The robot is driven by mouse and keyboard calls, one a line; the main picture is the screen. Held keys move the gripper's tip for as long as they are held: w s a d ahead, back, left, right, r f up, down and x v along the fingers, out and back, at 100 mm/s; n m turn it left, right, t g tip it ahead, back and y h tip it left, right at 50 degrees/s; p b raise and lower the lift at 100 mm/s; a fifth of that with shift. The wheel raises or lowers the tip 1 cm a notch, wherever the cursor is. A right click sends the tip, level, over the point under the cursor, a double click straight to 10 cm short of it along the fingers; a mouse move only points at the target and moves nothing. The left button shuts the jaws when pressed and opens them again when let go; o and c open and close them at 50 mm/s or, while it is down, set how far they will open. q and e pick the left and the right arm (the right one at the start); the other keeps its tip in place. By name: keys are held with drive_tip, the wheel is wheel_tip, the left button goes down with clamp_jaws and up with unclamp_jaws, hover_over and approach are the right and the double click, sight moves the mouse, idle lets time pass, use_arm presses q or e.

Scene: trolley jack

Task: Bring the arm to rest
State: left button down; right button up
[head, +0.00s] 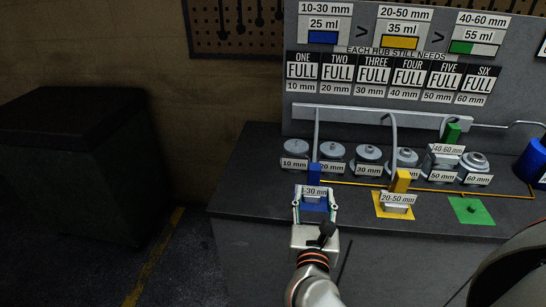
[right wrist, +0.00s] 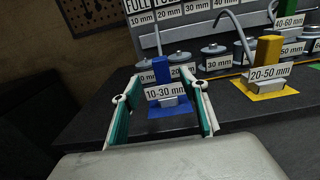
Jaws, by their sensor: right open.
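My right gripper (head: 315,200) is open and empty over the front edge of the bench. Its fingers point at the blue block (head: 314,175) labelled 10-30 mm, which stands upright on a blue mat (right wrist: 168,112). In the right wrist view the block (right wrist: 161,70) shows between the two fingers, beyond the palm. I cannot tell whether either finger touches it. My left gripper is not in view.
A yellow block (head: 401,180) labelled 20-50 mm stands on a yellow mat (head: 380,206). A green block (head: 451,134) labelled 40-60 mm is among the grey hubs. A green mat (head: 485,213) is bare except for a small knob. A dark cabinet (head: 75,130) stands left.

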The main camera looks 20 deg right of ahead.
drive_tip(key=s+a+f+n+t+y, duration=0.2)
drive_tip(key=a+f+n+y, duration=0.3)
drive_tip(key=n, duration=1)
drive_tip(key=s+a+f+n+t+y, duration=0.2)
drive_tip(key=a+n+y, duration=0.55)
drive_tip(key=n, duration=0.75)
drive_tip(key=s+d+f+n+g, duration=0.1)
drive_tip(key=s+f+n+g, duration=0.3)
drive_tip(key=f+n, duration=0.4)
drive_tip(key=s+f+n+g, duration=0.4)
drive_tip(key=s+f+n, duration=0.3)
drive_tip(key=f, duration=0.7)
drive_tip(key=shift+s+d+f+n+g+h, duration=0.2)
drive_tip(key=shift+d+f+n+g+h, duration=0.2)
drive_tip(key=shift+n, duration=0.3)
drive_tip(key=c, duration=0.5)
drive_tip(key=shift+o, duration=0.2)
